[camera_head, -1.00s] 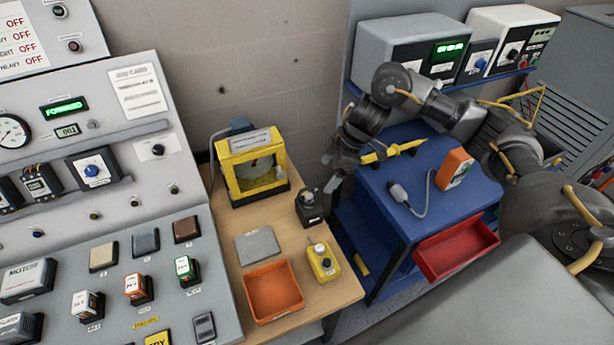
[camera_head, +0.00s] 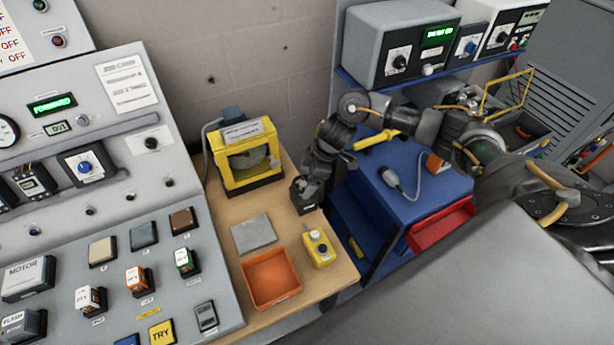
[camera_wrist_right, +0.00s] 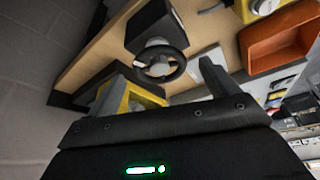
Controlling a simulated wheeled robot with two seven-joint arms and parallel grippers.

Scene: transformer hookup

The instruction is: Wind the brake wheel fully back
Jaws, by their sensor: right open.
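The brake wheel (camera_wrist_right: 160,64) is a small black handwheel on a dark box (camera_wrist_right: 152,22) on the wooden bench. In the wrist view it lies between the tips of my open right gripper (camera_wrist_right: 158,70), with a gap on either side; I see no contact. In the head view my right gripper (camera_head: 314,178) hangs over the dark box (camera_head: 305,203) and hides most of the wheel. How far the wheel is turned cannot be told. My left gripper is out of view.
A yellow-framed machine (camera_head: 245,160) stands behind and left of the wheel. A grey plate (camera_head: 254,234), an orange tray (camera_head: 271,279) and a yellow button box (camera_head: 319,248) lie in front. A blue cabinet (camera_head: 425,195) stands at the right, a sloping control desk (camera_head: 100,220) at the left.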

